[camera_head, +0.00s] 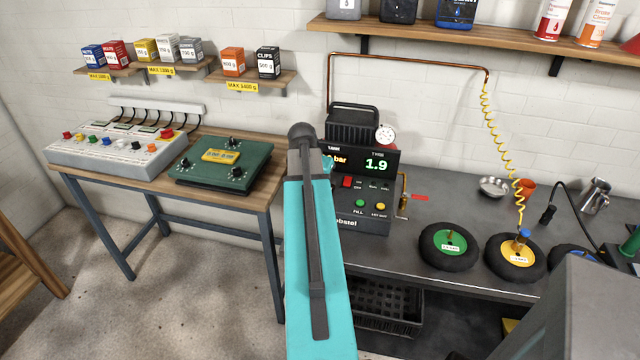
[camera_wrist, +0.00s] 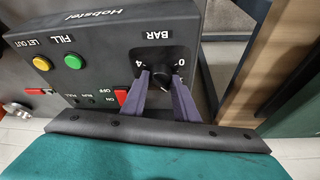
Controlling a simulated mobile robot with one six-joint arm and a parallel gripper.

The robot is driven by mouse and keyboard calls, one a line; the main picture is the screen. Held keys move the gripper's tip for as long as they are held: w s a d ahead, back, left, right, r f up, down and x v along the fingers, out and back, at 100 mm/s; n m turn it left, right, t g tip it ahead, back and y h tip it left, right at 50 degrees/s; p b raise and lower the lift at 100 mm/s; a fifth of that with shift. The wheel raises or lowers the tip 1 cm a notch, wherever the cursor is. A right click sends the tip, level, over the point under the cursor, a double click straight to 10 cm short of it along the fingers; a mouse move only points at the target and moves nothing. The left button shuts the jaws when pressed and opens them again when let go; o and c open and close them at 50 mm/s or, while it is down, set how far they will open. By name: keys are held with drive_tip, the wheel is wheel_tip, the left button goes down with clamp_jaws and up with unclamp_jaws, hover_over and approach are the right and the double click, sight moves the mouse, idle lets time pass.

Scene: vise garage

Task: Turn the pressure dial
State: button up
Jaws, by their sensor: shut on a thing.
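The pressure dial (camera_wrist: 161,70) is a black knob marked BAR, with 4 and 0 at its sides, on the dark front panel of the compressor unit (camera_wrist: 100,60). In the wrist view it appears upside down. My gripper (camera_wrist: 160,82) has its two purple fingers on either side of the dial, shut on it. The unit (camera_head: 374,222) also shows in the head view, its display (camera_head: 376,162) reading 1.9 under TYRE, with "bar" partly hidden. My turquoise arm covers the dial and gripper there.
The panel also carries a green FILL button (camera_wrist: 73,61), a yellow LET OUT button (camera_wrist: 42,64) and a red switch (camera_wrist: 121,96). A green-hubbed wheel (camera_head: 449,246) and a yellow-hubbed wheel (camera_head: 515,258) lie on the bench at right. A wooden table (camera_head: 150,182) stands left.

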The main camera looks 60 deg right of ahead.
drive_tip(key=m, duration=0.1)
drive_tip(key=m+g, duration=0.1)
drive_tip(key=m, duration=0.1)
drive_tip(key=shift+w+a+f+b, duration=0.1)
drive_tip(key=shift+w+b, duration=0.2)
drive_tip(key=m, duration=0.2)
drive_tip(key=m+g+b, duration=0.1)
drive_tip(key=m, duration=0.1)
drive_tip(key=shift+w+g+y, duration=0.2)
drive_tip(key=shift+g+y, duration=0.1)
drive_tip(key=shift+y, duration=0.1)
drive_tip(key=m+g+y+b, duration=0.1)
drive_tip(key=m, duration=0.2)
drive_tip(key=shift+w+m, duration=0.1)
drive_tip(key=shift+m, duration=0.2)
drive_tip(key=shift+d+m+g+y+b, duration=0.2)
drive_tip(key=shift+m+g+y+b, duration=0.25)
drive_tip(key=shift+m, duration=1.15)
drive_tip(key=o, duration=1)
drive_tip(key=shift+o, duration=0.2)
